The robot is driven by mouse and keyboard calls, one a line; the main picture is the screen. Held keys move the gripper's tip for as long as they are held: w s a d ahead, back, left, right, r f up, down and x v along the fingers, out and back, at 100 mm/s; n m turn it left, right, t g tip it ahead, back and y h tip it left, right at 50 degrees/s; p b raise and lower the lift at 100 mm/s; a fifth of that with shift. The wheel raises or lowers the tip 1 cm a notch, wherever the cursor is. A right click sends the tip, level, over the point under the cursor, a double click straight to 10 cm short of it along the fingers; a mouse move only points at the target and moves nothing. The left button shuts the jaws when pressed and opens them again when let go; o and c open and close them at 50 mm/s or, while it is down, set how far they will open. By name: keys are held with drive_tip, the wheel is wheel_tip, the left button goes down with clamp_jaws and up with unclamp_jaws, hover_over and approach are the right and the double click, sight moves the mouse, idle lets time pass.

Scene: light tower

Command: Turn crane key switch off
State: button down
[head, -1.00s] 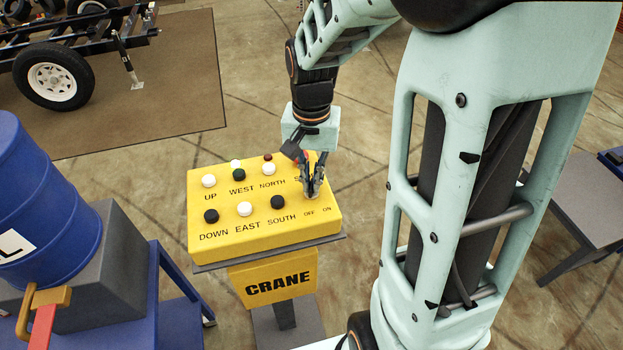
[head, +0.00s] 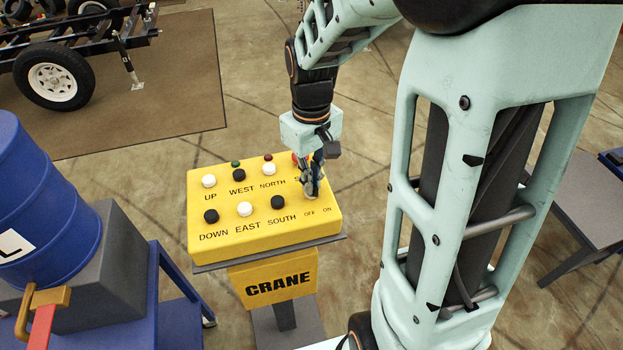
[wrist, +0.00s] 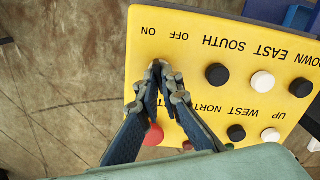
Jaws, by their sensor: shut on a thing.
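The yellow crane control box (head: 225,240) stands on a pedestal, with OFF and ON labels at its right front corner. My gripper (head: 312,193) points down at the key switch area just above these labels. In the wrist view my gripper (wrist: 164,78) has its fingertips together beside the OFF and ON labels. It is shut on the key switch, which the fingers hide. Which label the key points to cannot be seen.
Black and white push buttons, such as the black button (head: 278,202), fill the box left of my gripper. A red button (wrist: 153,134) sits close beside the fingers. A green lamp (head: 235,163) is at the back. A blue barrel (head: 45,215) stands left.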

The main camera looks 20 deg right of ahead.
drive_tip(key=shift+n, duration=0.6)
drive_tip(key=c, duration=2.1)
unclamp_jaws()
wheel_tip(320, 180, up, 12)
drive_tip(key=shift+r, duration=0.1)
